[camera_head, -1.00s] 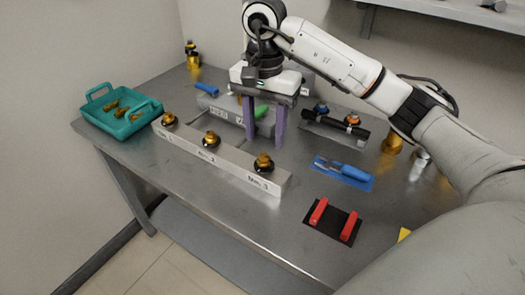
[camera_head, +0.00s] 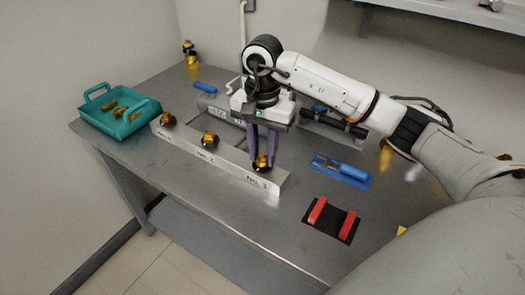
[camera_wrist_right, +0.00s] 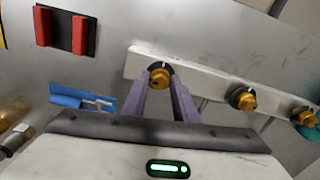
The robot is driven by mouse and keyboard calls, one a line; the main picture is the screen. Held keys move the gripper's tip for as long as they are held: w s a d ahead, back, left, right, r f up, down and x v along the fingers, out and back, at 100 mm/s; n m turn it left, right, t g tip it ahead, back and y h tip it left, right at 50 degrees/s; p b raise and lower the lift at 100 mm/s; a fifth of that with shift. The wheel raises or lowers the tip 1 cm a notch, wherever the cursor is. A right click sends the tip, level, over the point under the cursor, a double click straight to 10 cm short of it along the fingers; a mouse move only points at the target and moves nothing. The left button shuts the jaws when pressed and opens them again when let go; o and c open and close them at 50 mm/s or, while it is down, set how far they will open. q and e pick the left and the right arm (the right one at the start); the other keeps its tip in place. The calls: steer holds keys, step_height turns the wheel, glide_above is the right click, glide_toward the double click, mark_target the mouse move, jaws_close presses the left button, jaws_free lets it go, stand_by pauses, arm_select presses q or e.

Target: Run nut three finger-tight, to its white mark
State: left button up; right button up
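Nut three is a brass-coloured piece (camera_head: 261,161) on a dark stud at the right end of a grey bar (camera_head: 225,165), above the label No. 3. It also shows in the right wrist view (camera_wrist_right: 160,77). My right gripper (camera_head: 262,157) points down over it, with one purple finger on each side of the nut. In the wrist view the fingertips (camera_wrist_right: 162,74) flank the nut closely; whether they touch it I cannot tell. My left gripper is not in view.
Nuts two (camera_head: 210,138) and one (camera_head: 168,119) sit on the same bar. A teal tray (camera_head: 103,129) with brass parts stands at the left. A blue tool (camera_head: 341,171) and a black pad with red blocks (camera_head: 331,219) lie to the right. Bare table lies in front.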

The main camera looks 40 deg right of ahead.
steer(key=shift+m, duration=0.3)
steer(key=m, duration=0.9)
steer(key=shift+w+b, duration=0.1)
steer(key=shift+b, duration=0.25)
steer(key=m, duration=0.5)
steer(key=shift+r, duration=0.1)
steer(key=shift+w+d+r+m, duration=0.1)
steer(key=shift+m, duration=2.3)
steer(key=o, duration=1.1)
steer(key=shift+c, duration=0.2)
